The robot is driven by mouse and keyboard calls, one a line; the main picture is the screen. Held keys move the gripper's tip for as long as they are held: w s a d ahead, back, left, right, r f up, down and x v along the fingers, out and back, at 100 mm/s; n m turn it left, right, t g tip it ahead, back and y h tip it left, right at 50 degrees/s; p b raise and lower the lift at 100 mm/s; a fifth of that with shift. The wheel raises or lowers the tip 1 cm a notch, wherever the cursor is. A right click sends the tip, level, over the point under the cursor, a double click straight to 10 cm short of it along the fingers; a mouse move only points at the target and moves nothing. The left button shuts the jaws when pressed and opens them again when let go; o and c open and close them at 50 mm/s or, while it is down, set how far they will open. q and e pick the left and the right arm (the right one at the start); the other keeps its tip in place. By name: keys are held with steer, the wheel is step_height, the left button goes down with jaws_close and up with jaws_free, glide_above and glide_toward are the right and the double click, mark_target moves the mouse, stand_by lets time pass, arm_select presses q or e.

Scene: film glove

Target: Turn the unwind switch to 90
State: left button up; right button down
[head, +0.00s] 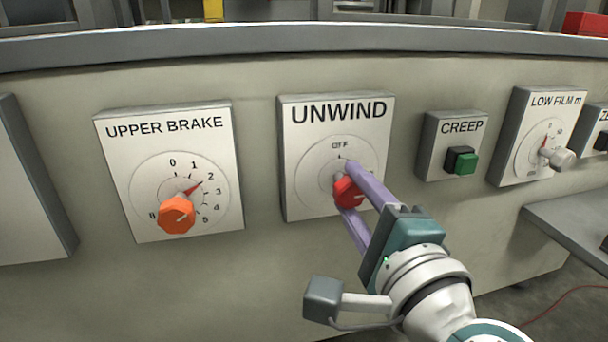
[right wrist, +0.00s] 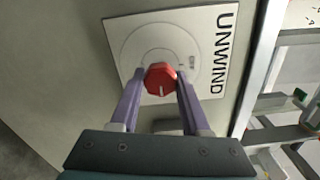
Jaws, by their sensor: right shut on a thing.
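The unwind switch is a red knob (head: 348,192) on a white plate (head: 300,204) labelled UNWIND, with OFF marked at the top of its dial. My right gripper (head: 352,185) has its purple fingers on both sides of the red knob and is shut on it. In the right wrist view the red knob (right wrist: 160,79) sits between the two fingertips (right wrist: 161,82), with a pale line on its face. In the head view the fingers cover part of the dial, so the knob's exact angle is hard to read. My left gripper is not in view.
An orange upper brake knob (head: 176,215) is on the left plate. A green creep button (head: 467,163) and a low film knob (head: 562,159) are to the right. A grey ledge (head: 570,222) juts out at lower right.

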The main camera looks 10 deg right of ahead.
stand_by(0.4)
steer(key=shift+c, duration=1.9)
jaws_free()
steer(key=s+p, duration=0.2)
steer(key=s, duration=0.8)
steer(key=shift+d, duration=0.15)
steer(key=shift+r, duration=0.1)
